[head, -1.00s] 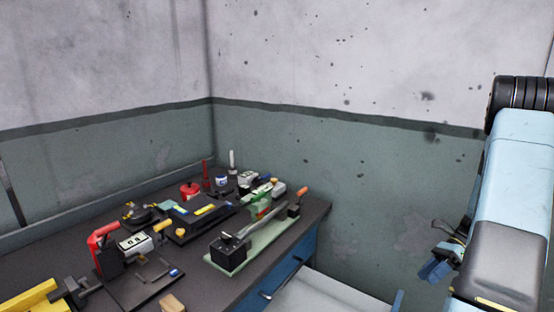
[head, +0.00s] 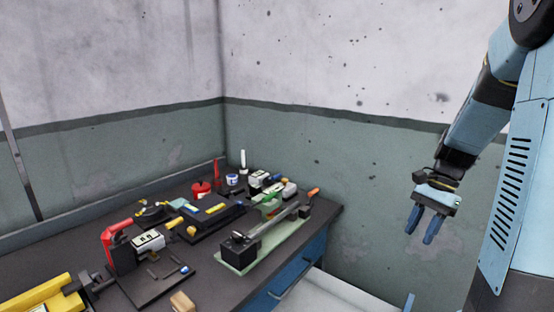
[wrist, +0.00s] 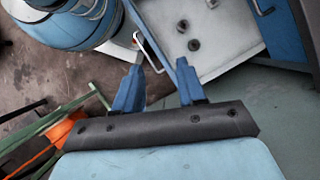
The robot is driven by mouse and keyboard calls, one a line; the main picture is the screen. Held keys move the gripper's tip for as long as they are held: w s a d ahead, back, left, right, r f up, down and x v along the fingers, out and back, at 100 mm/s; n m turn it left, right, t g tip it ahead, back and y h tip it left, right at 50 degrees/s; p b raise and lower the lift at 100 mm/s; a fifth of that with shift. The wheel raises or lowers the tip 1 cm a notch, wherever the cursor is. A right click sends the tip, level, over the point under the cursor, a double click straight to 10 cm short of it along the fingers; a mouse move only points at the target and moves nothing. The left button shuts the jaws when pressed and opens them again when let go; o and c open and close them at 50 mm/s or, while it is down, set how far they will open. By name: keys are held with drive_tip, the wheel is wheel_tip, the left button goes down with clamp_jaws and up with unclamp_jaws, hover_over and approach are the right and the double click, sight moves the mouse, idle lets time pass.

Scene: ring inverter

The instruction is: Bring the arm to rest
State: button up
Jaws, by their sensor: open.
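My gripper (head: 425,225) hangs from my light-blue arm at the right of the head view. Its two blue fingers point down and stand apart with nothing between them. It is in the air, to the right of the workbench and in front of the green wall. In the wrist view my gripper (wrist: 157,75) also shows open and empty, above the floor and an open drawer.
The dark workbench (head: 225,290) at the left holds a black device on a green plate (head: 245,262), a red-handled device (head: 118,240) and several small items. An open light-grey drawer (head: 335,298) juts out below. An orange object (wrist: 60,130) lies at the lower left.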

drive_tip(key=s+a+r+n+t+h, duration=0.4)
drive_tip(key=s+a+r+n+t, duration=0.3)
drive_tip(key=s+a+r+n, duration=0.4)
wheel_tip(320, 180, up, 2)
drive_tip(key=s+n, duration=0.1)
drive_tip(key=s, duration=0.1)
drive_tip(key=shift+s+a+t, duration=0.3)
drive_tip(key=shift+s+t, duration=0.05)
drive_tip(key=shift+t, duration=0.05)
drive_tip(key=shift+a, duration=0.1)
